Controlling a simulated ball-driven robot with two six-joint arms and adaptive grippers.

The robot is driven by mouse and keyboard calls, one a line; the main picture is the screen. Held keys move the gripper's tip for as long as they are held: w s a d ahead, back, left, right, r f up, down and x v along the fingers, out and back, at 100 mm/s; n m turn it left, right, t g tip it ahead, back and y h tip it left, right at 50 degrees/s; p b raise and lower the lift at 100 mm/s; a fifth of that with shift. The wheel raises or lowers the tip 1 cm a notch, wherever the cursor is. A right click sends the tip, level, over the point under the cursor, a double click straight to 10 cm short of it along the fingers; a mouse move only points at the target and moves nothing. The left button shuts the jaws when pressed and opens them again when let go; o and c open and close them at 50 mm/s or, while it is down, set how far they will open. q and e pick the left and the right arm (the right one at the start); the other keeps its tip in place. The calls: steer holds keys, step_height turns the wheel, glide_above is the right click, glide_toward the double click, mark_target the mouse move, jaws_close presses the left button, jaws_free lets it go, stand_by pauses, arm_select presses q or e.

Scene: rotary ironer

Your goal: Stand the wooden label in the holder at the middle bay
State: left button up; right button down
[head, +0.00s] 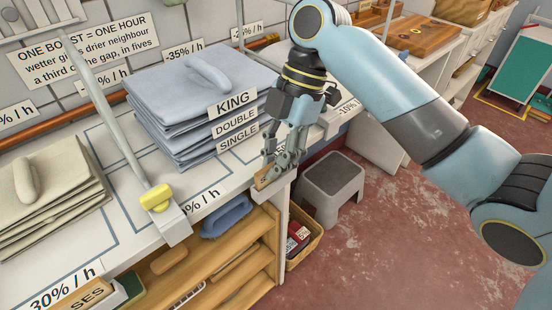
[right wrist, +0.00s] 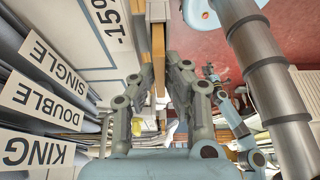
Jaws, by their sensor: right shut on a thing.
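My right gripper (head: 274,176) is shut on the small wooden label (head: 264,181) at the front edge of the counter. The label's lower part shows below the fingers, with dark lettering too small to read. In the right wrist view, the label (right wrist: 158,55) is a thin tan strip seen edge-on beyond the fingers (right wrist: 155,85). A white block (head: 273,193) at the counter edge is directly below the label. I cannot tell whether they touch, or whether this block is the holder. The middle bay holds a blue linen stack (head: 180,115).
King, double and single tags (head: 234,103) stand at the stack's right side, close to my right gripper. A grey bar with a yellow knob (head: 157,198) stands left of the stack. Shelves (head: 230,265) lie below the counter, and a grey stool (head: 333,185) stands right.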

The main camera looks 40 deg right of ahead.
steer(key=shift+f, duration=0.1)
steer(key=c, duration=1.4)
jaws_free()
arm_select(q)
steer(key=shift+s+f+g, duration=0.1)
steer(key=shift+s+g, duration=0.2)
steer(key=shift+s, duration=0.6)
